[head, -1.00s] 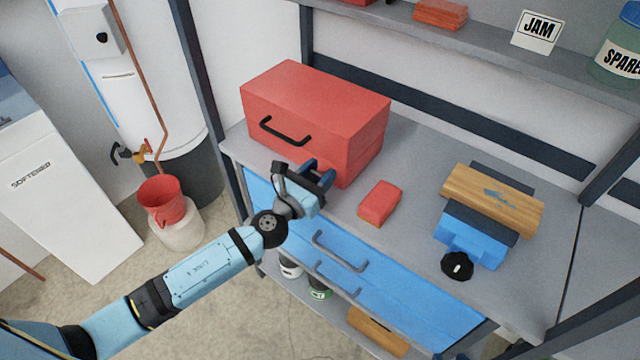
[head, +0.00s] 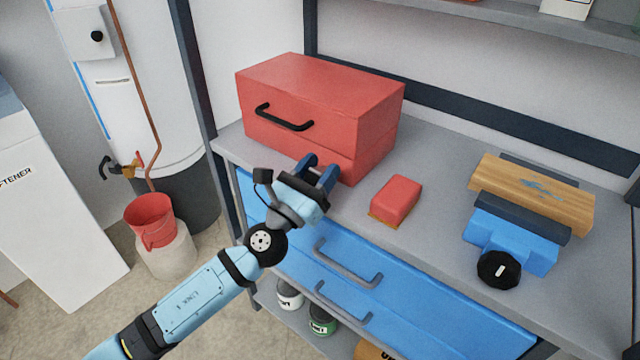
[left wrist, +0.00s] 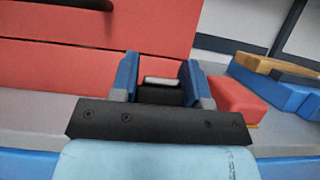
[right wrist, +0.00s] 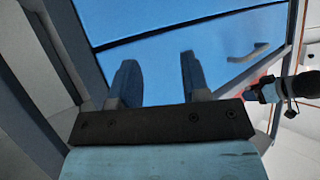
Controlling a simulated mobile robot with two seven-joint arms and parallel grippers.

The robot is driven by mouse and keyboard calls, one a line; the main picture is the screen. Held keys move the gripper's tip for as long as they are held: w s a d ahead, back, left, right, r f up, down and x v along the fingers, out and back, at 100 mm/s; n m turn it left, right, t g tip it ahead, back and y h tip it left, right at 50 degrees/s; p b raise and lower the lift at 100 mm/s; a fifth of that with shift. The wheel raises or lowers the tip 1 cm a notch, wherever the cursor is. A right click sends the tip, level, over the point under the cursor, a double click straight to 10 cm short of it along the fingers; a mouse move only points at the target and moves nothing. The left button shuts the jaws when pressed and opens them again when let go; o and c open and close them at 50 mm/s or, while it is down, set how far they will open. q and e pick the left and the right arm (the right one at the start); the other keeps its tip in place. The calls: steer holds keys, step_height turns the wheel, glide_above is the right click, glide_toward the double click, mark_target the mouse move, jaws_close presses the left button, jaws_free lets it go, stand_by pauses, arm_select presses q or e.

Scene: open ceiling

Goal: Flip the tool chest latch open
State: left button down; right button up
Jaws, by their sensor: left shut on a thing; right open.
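The red tool chest (head: 318,88) sits closed on the workbench, with a black handle (head: 285,118) on its front. My left gripper (head: 320,172) is at the lower right of the chest's front. In the left wrist view, its blue fingers (left wrist: 161,80) stand either side of a small latch (left wrist: 163,92), dark with a pale top edge, against the red front (left wrist: 60,70). The gripper is shut on this latch. In the head view my gripper hides the latch. My right gripper (right wrist: 155,80) is open and empty, below the bench top, facing the blue drawers.
A red block (head: 396,198) lies on the bench (head: 430,165) just right of my left gripper. A blue vise (head: 515,235) with a wooden piece (head: 530,190) stands further right. Drawer handles (head: 347,263) stick out below the bench edge.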

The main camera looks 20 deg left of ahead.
arm_select(q)
steer(key=c, duration=0.7)
jaws_free()
steer(key=shift+o, duration=0.5)
steer(key=shift+s+f, duration=0.1)
arm_select(e)
steer(key=shift+f, duration=0.1)
arm_select(q)
steer(key=shift+s+a+f, duration=0.15)
steer(key=shift+s+f, duration=0.05)
steer(key=shift+s, duration=0.05)
steer(key=b+v, duration=0.4)
steer(key=v, duration=0.9)
steer(key=shift+b, duration=0.3)
arm_select(e)
steer(key=w+a+r+t+y, duration=0.2)
steer(key=a+r+t, duration=0.1)
steer(key=r, duration=0.3)
steer(key=shift+w+a+r+t+y, duration=0.15)
steer(key=shift+w+r+t+y, duration=0.15)
steer(key=shift+r+t, duration=0.1)
